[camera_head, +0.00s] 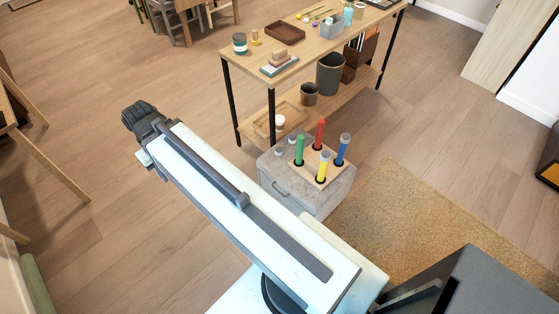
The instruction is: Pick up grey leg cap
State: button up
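A wooden block (310,176) with green, red, yellow and blue upright pegs sits on a grey box (300,196). Small grey caps lie on the box left of the block, one at the edge (279,151) and another farther back (292,138). The blue peg has a grey cap (346,137) on top, and the yellow peg has a grey cap (325,155) on top. I cannot tell which one is the leg cap. My gripper (141,115) is at the far end of my arm, over bare floor, left of the box and apart from it. Its fingers are not clear.
A wooden shelf table (290,75) with trays, cups, books and bins stands behind the box. A tan shag rug (420,220) lies to the right. Chairs (180,20) stand at the back left.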

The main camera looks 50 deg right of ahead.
aim_at(278, 150)
jog(key=z, duration=0.2)
jog(key=i, duration=0.9)
jog(key=u, duration=0.1)
